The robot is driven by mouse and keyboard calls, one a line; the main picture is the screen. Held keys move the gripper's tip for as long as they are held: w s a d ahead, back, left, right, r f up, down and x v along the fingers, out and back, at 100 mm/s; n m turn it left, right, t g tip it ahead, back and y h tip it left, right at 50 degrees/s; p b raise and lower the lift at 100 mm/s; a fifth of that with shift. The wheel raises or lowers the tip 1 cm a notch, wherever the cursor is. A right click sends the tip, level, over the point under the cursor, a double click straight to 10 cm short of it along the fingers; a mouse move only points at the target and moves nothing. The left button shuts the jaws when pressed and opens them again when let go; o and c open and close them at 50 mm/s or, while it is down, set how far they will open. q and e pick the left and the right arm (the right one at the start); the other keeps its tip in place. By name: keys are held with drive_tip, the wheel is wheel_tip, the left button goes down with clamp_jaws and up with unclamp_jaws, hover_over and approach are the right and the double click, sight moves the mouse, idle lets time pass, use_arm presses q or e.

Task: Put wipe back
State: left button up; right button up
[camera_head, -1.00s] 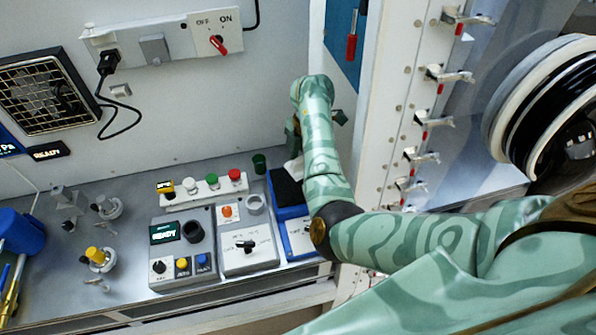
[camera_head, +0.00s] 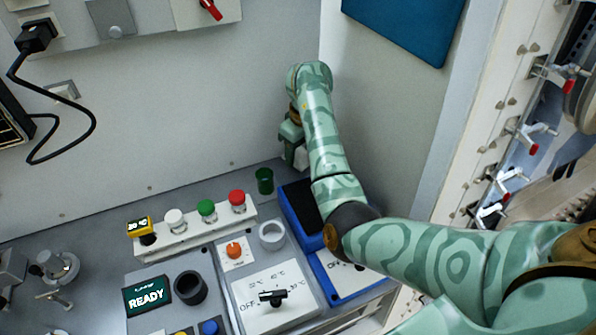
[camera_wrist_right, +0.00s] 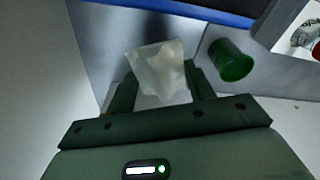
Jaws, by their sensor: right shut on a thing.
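The white wipe (camera_wrist_right: 160,72) is a crumpled piece of cloth between the fingers of my right gripper (camera_wrist_right: 163,84) in the right wrist view. My right gripper is shut on it, with the cloth bulging out past the fingertips. In the head view, my right gripper (camera_head: 293,150) is at the back of the bench, close to the rear corner, and the wipe is mostly hidden there. My left gripper is not in view.
A green cup (camera_head: 265,181) stands close to the gripper's left in the head view. A blue device with a black top (camera_head: 298,207) is in front of it. A strip with colored buttons (camera_head: 195,230) lies further left. The side wall (camera_head: 385,130) is close on the right.

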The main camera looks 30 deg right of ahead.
sight(299, 175)
wheel_tip(299, 175, down, 5)
drive_tip(key=shift+r+b, duration=0.15)
drive_tip(key=shift+b, duration=0.7)
drive_tip(key=shift+f, duration=0.4)
drive_tip(key=shift+r, duration=0.1)
drive_tip(key=o, duration=0.7)
drive_tip(key=shift+a+f, duration=0.1)
drive_tip(key=shift+f, duration=0.15)
drive_tip(key=o, duration=0.4)
drive_tip(key=shift+r, duration=0.1)
